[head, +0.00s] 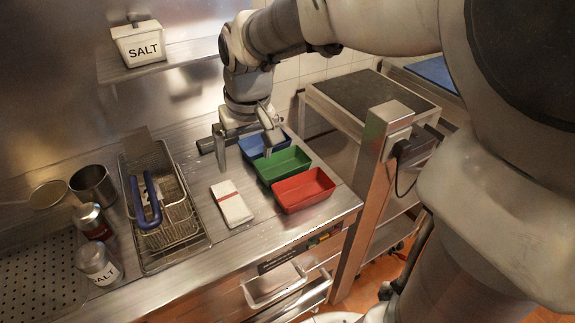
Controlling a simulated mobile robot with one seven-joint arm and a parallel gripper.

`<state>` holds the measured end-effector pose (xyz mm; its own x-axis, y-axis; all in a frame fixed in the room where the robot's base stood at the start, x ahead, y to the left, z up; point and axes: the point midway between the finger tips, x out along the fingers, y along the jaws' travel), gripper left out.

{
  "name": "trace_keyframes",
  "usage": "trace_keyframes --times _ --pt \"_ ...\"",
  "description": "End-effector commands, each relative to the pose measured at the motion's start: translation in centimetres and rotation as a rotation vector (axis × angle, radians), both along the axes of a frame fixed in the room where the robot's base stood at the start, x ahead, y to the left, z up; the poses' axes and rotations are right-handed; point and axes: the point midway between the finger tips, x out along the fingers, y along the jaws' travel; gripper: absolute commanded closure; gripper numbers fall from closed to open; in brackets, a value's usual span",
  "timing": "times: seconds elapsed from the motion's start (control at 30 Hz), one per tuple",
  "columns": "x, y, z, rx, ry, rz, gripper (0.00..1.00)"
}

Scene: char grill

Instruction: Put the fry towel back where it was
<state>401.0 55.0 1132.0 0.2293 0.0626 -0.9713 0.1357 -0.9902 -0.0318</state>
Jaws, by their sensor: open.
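The fry towel (232,204), a folded white cloth with a red stripe, lies flat on the steel counter between the wire fry basket and the coloured trays. My gripper (246,156) is open, its fingers pointing down, behind the towel and near the blue tray. Nothing shows between its fingers. The gripper is apart from the towel. Part of the blue tray is hidden behind the gripper.
Blue (262,145), green (284,165) and red (303,190) trays stand in a row right of the towel. A wire fry basket (178,222) with a blue handle stands left. Salt shakers (100,266) and a metal cup (93,184) are further left. A salt box (139,43) sits on the shelf.

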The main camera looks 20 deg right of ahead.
Motion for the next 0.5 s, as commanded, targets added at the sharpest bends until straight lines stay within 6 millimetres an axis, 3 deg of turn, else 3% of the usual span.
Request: trace_keyframes --times 0.23,0.5 --pt "-6.6 -2.7 3.9 0.014 -0.115 -0.053 0.00" --pt "-13.0 -4.8 4.7 -0.001 -0.216 -0.113 0.00"
